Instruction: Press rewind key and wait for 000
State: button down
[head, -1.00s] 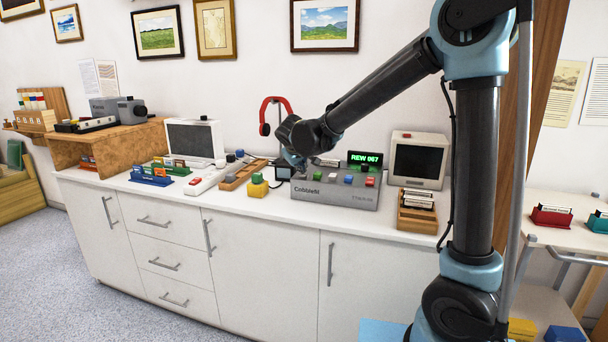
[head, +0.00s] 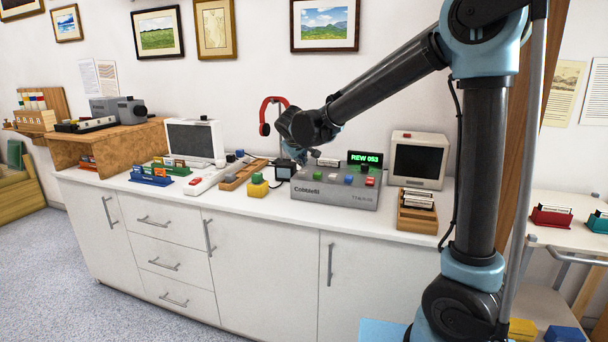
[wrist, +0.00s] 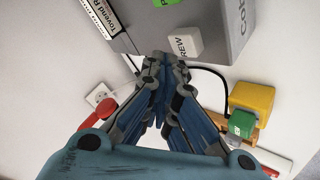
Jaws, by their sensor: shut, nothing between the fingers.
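The grey tape device (head: 335,196) stands on the white counter, with a lit green display (head: 365,158) reading "REW 053". In the head view its top carries white, green, blue and red keys. In the wrist view the white key marked REW (wrist: 187,46) is at the device's edge, beside a green key (wrist: 166,2). My gripper (wrist: 162,57) is shut and empty, its fingertips just short of the REW key in the picture; I cannot tell if they touch. In the head view my gripper (head: 302,157) is above the device's left end, partly hidden by my wrist.
Red headphones (head: 266,116) hang behind.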

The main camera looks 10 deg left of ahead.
aim_at(300, 171)
jog(key=shift+r, duration=2.55)
jog(key=d, duration=0.5)
jog(key=s+d+f+m+g+h, duration=0.1)
jog(key=d, duration=0.5)
jog(key=d+m, duration=0.1)
jog(key=d, duration=0.5)
jog(key=shift+s+d+f+g+h, duration=0.15)
jog(key=shift+s+d+g+h, duration=0.05)
jog(key=shift+g+h, duration=0.1)
jog(key=s+d+f+m+g, duration=0.1)
jog(key=s+d+f, duration=0.2)
jog(key=s+d, duration=0.2)
jog(key=s+d+f+m+g, duration=0.1)
jog(key=s+d+f+m, duration=0.1)
jog(key=s+d, duration=0.4)
jog(key=s+d+f+m+g, duration=0.1)
jog(key=s+d+f, duration=0.3)
jog(key=d, duration=1)
jog(key=shift+s+d+f+m+g+h, duration=0.15)
jog(key=shift+s+m+g+h, duration=0.25)
jog(key=shift+s+m, duration=0.5)
jog(key=s+d+f+m+g+y, duration=0.1)
jog(key=s+d+f, duration=0.3)
jog(key=s+f, duration=0.5)
jog(key=s+m, duration=0.1)
jog(key=s, duration=0.2)
jog(key=shift+s+g, duration=0.3)
jog(key=shift+s, duration=0.05)
